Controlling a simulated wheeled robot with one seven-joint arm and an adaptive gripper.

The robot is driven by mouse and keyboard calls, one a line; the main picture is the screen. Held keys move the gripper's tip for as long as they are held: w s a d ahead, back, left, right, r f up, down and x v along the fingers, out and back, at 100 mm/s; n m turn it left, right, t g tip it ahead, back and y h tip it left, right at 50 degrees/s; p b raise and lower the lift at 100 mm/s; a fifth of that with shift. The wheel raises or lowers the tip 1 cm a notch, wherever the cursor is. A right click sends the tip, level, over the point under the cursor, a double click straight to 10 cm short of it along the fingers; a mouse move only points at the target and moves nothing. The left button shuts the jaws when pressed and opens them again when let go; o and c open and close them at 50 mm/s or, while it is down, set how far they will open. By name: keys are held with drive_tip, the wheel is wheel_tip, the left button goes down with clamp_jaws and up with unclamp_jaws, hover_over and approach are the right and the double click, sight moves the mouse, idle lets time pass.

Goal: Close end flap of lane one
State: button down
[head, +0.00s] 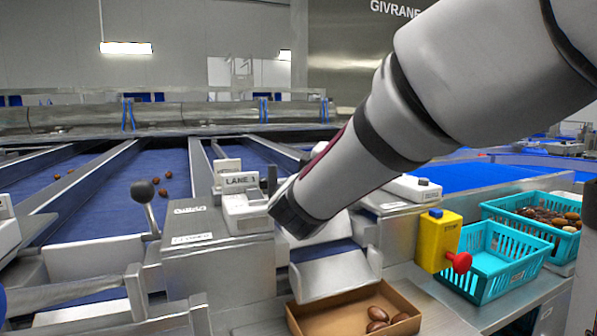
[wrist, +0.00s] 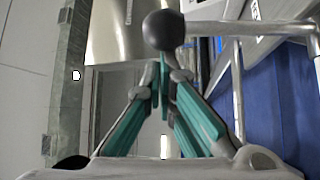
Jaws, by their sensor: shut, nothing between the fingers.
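My gripper (wrist: 161,70) shows in the wrist view with its teal fingers brought together at the tips and nothing between them. A lever's black ball knob (wrist: 164,30) appears just beyond the fingertips; whether they touch, I cannot tell. In the head view my arm comes from the upper right and hides the fingers. The LANE 1 sign (head: 240,181) stands on a grey housing (head: 215,250) left of my wrist. Below my wrist is a tilted metal end plate (head: 332,274); I cannot tell whether it is lane one's flap.
Another black-knobbed lever (head: 143,192) stands left of the housing. A cardboard box (head: 340,318) with dates sits below the metal plate. A yellow stop box (head: 436,240) with a red button and teal crates (head: 490,262) are at the right. Several dates lie on the blue belt (head: 110,205).

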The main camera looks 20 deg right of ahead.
drive_tip(key=shift+m+h, duration=0.8)
drive_tip(key=shift+m, duration=0.1)
drive_tip(key=s+b, duration=0.2)
drive_tip(key=b, duration=0.4)
drive_tip(key=s+f+b, duration=0.1)
drive_tip(key=s+b, duration=0.2)
drive_tip(key=b, duration=0.3)
drive_tip(key=shift+s+f, duration=0.2)
drive_tip(key=shift+s, duration=0.05)
drive_tip(key=shift+b, duration=0.3)
